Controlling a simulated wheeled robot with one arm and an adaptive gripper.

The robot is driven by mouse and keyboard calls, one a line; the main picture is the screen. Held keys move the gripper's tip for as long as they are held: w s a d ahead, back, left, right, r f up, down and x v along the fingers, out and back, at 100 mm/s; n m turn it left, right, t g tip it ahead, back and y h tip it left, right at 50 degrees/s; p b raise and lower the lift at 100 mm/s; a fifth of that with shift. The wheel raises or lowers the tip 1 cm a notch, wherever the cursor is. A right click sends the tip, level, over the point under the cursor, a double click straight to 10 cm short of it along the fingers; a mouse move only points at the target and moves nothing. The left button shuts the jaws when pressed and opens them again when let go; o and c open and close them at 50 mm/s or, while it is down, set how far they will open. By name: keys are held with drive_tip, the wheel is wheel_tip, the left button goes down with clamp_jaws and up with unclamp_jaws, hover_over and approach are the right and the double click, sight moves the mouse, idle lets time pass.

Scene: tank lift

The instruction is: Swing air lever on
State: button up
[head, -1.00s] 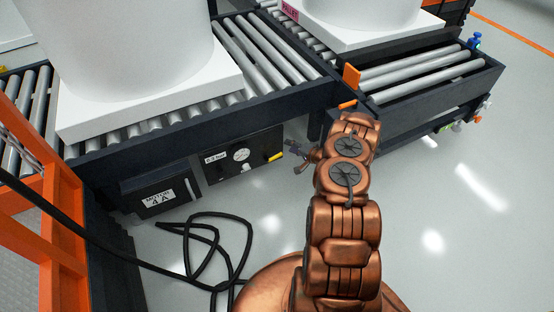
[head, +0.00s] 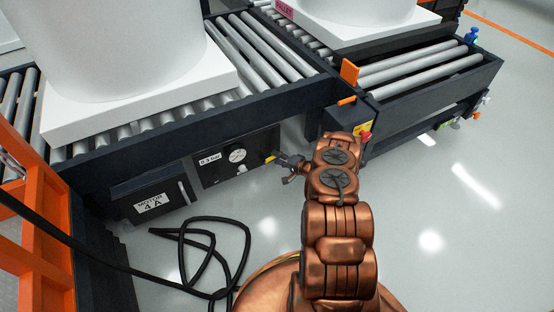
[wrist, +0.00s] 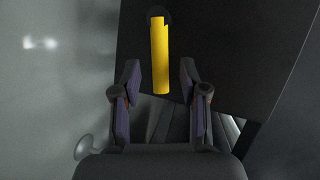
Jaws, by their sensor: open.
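The air lever is a yellow bar on the dark panel (head: 225,172) under the conveyor. In the head view only a small part of the yellow lever (head: 270,157) shows, just left of my gripper (head: 285,166). In the wrist view the yellow lever (wrist: 160,52) hangs from a dark round pivot at the top and points down. My gripper (wrist: 160,75) is open, with one finger on each side of the lever's lower end. The fingers look apart from the lever. I cannot tell how deep the lever sits between them.
A round gauge (head: 237,155) and a small white label sit on the panel. A motor box (head: 152,203) is left of it. White tanks stand on the rollers above. A red button (head: 366,136) is right of my arm. A black hose (head: 215,222) lies on the floor.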

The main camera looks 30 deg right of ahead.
drive_tip(key=shift+w+a+f, duration=0.1)
drive_tip(key=shift+w+a, duration=0.05)
drive_tip(key=shift+w, duration=0.35)
clamp_jaws()
idle(0.4)
